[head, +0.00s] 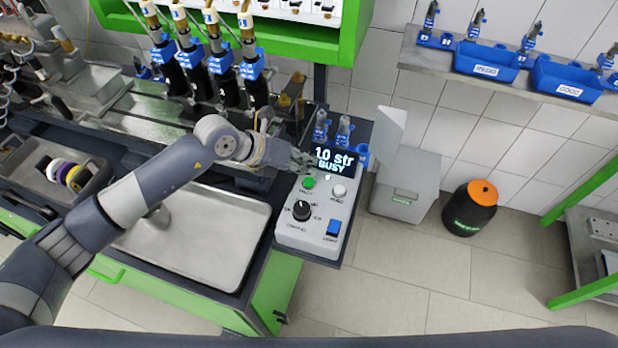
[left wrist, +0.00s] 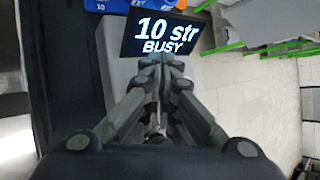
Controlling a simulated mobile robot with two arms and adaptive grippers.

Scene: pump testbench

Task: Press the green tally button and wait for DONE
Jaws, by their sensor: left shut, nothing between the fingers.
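The control box (head: 312,228) stands on the bench's right end. Its green button (head: 308,182) shows on the upper left of the panel, beside a white button (head: 339,191). The box's display (head: 333,160) reads "10 str BUSY"; it also shows in the left wrist view (left wrist: 160,36). My left gripper (head: 302,160) is shut and empty, just above and left of the green button, near the display's left edge. In the left wrist view the fingers (left wrist: 162,62) hide the green button, and I cannot tell whether they touch it. My right gripper is not in view.
A metal tray (head: 200,262) lies left of the box. Injectors hang in a row behind my arm. A grey bin (head: 405,190) and a black container (head: 469,212) stand on the floor at right.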

